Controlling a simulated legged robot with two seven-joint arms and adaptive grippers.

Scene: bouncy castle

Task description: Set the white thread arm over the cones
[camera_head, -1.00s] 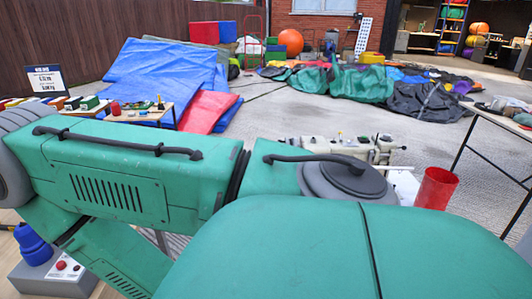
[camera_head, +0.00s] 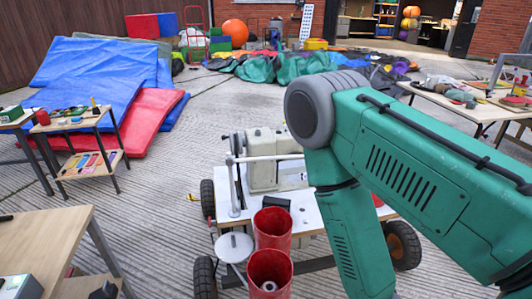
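A cream sewing machine (camera_head: 272,160) stands on a white-topped wheeled cart (camera_head: 309,213) in the middle of the head view. A white upright post with a horizontal bar, which looks like the white thread arm (camera_head: 235,185), stands at the machine's left side, the bar running right across the machine. Two open red cylinders (camera_head: 272,229) stand at the cart's near side, beside a round white disc (camera_head: 234,247). A small pale piece lies inside the nearer cylinder. I cannot make out thread cones. My green right arm covers the cart's right part. Neither gripper shows.
A wooden table (camera_head: 45,245) is at the lower left. A small tool table (camera_head: 85,140) stands behind it. Blue mats (camera_head: 95,75) and a red mat (camera_head: 145,120) lie at the left. Another table (camera_head: 470,103) is at the right. Open paving surrounds the cart.

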